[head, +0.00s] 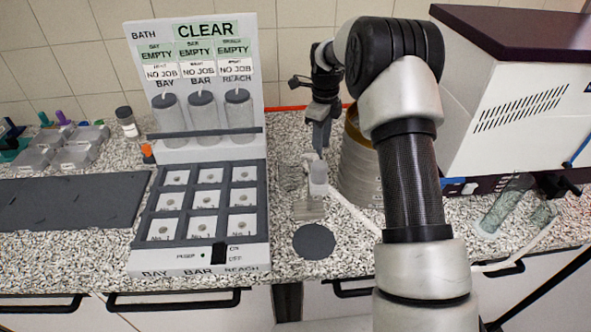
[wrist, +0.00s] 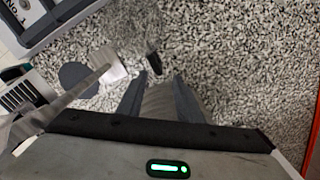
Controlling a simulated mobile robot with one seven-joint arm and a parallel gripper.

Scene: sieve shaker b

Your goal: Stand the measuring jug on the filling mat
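The filling mat, a dark round disc (head: 314,242), lies bare on the speckled counter in front of my gripper. It also shows at the left in the wrist view (wrist: 78,76). A clear vessel (head: 291,177), likely the measuring jug, stands behind the mat, left of my gripper; its outline is faint against the speckle. My gripper (head: 319,150) points down above the counter, beside the metal sieve stack (head: 358,168). In the wrist view its two dark fingers (wrist: 160,82) stand apart, with a smooth grey surface visible between them. I see nothing clearly gripped.
A pale brush-like item (head: 309,208) lies between gripper and mat. A white rack panel (head: 262,256) with compartments stands left. A large white machine (head: 520,95) is at right, with a greenish clear cylinder (head: 507,203) before it. A dark flat mat (head: 70,203) lies far left.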

